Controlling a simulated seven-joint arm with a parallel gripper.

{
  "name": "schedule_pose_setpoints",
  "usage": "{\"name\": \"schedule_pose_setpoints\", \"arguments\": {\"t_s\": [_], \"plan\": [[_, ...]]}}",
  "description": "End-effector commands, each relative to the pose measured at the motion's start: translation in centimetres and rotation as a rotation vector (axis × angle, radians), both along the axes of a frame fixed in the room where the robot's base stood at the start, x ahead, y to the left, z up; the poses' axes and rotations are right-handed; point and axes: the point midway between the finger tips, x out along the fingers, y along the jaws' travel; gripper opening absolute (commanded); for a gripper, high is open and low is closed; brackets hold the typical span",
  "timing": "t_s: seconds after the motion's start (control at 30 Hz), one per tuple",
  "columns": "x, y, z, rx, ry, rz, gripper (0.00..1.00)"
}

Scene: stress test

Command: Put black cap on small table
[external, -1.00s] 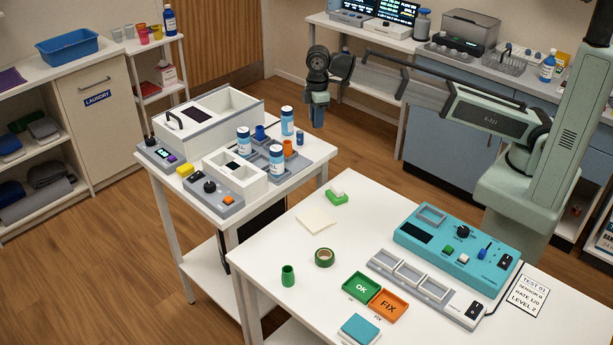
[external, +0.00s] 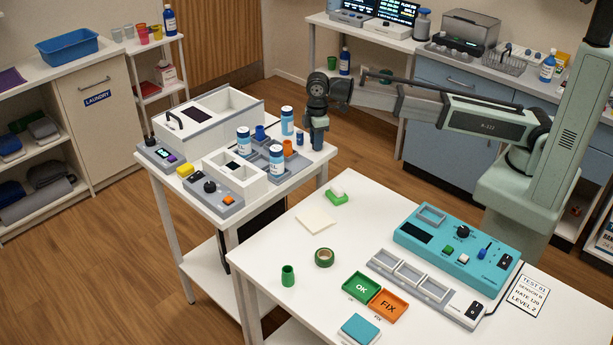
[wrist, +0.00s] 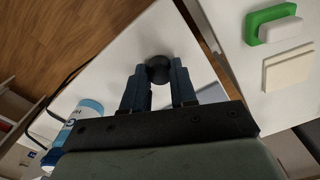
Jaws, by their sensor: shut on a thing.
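My gripper (external: 317,147) is at the right corner of the small table (external: 307,163), pointing down. In the wrist view my gripper (wrist: 159,75) is shut on the black cap (wrist: 158,66), a small dark round piece between the fingertips. The small table's white top (wrist: 165,28) shows beyond and around the cap. I cannot tell whether the cap touches the table. In the external view the cap cannot be made out.
White-and-blue bottles (external: 277,160), an orange cup (external: 287,147) and grey trays stand left of my gripper. The larger table with a green block (external: 337,197) and pale pad (external: 316,221) is to the front right.

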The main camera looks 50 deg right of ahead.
Motion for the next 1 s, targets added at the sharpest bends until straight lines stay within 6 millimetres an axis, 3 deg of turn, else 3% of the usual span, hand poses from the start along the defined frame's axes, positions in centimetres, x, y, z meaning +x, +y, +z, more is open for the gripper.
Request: {"name": "schedule_pose_setpoints", "arguments": {"t_s": [0.13,0.17,0.4,0.77,1.0], "plan": [[0.0,0.0,-0.3,0.0,0.0,0.0,0.0],[0.0,0.0,-0.3,0.0,0.0,0.0,0.28],[0.0,0.0,-0.3,0.0,0.0,0.0,0.51],[0.0,0.0,0.2,0.0,0.0,0.0,0.52],[0.0,0.1,3.2,0.0,-0.001,0.0,0.52]]}}
